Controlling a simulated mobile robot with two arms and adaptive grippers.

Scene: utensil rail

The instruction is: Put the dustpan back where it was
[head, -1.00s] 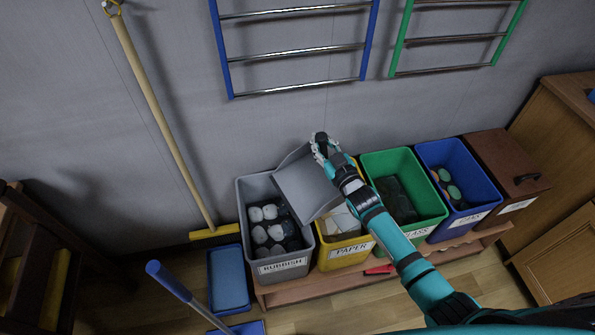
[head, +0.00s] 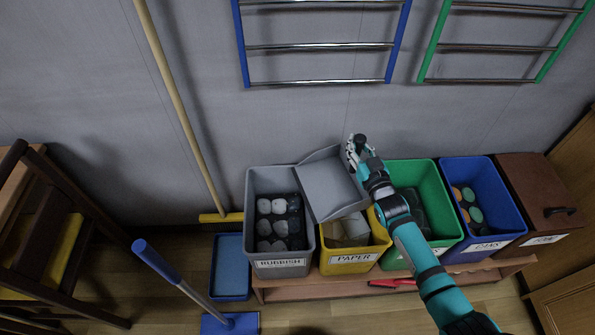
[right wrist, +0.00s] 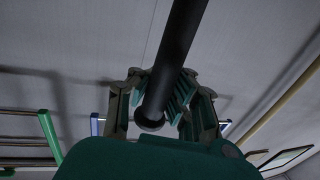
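The grey dustpan (head: 330,187) is in the air above the bins, between the rubbish bin and the paper bin, with its pan tilted. My right gripper (head: 357,147) is shut on its black handle at the upper right of the pan. In the right wrist view the dark handle (right wrist: 176,60) runs between the fingers (right wrist: 165,100). My left gripper is not in view.
Below stand the grey rubbish bin (head: 281,262) with lumps inside, yellow paper bin (head: 352,262), green bin (head: 445,235), blue bin (head: 500,230) and brown box (head: 540,200). A broom (head: 180,110) leans on the wall. Rails (head: 320,46) hang above. A blue-handled tool (head: 155,262) stands left.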

